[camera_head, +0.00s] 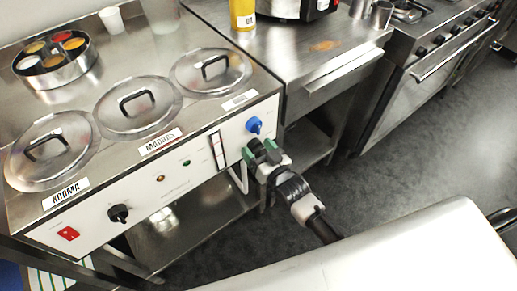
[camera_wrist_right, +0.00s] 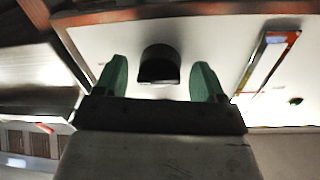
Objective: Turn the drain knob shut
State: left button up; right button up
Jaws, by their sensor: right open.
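A dark knob (camera_wrist_right: 160,64) sticks out of the white front panel (camera_wrist_right: 215,45) in the right wrist view. My right gripper (camera_wrist_right: 158,82) has its two green fingers apart, one on each side of the knob, with gaps showing; I cannot tell how deep the knob sits between them. In the head view, my right gripper (camera_head: 260,151) is at the right end of the panel, just below a blue knob (camera_head: 254,124), and largely covers the dark knob (camera_head: 255,145). No label is readable by the dark knob. My left gripper is out of view.
The counter unit carries three lidded wells, one lid (camera_head: 137,105) in the middle, and a round spice tin (camera_head: 53,60). Its panel also has a black knob (camera_head: 118,214), a red switch (camera_head: 68,233) and a sight gauge (camera_head: 219,151). Clear floor (camera_head: 400,165) lies to the right.

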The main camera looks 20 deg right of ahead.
jog(key=c, duration=0.9)
jog(key=shift+n, duration=0.4)
jog(key=n, duration=0.3)
jog(key=shift+n+p, duration=0.3)
jog(key=n, duration=0.4)
jog(key=shift+f+n, duration=0.15)
jog(key=shift+n, duration=0.25)
jog(key=n+b, duration=0.1)
jog(key=n, duration=0.3)
jog(key=shift+s+f+n+y, duration=0.1)
jog(key=shift+f+n+y, duration=0.05)
jog(key=shift+n+y, duration=0.25)
jog(key=shift+n+y+b, duration=0.3)
jog(key=shift+n+b, duration=0.25)
jog(key=shift+n, duration=1.85)
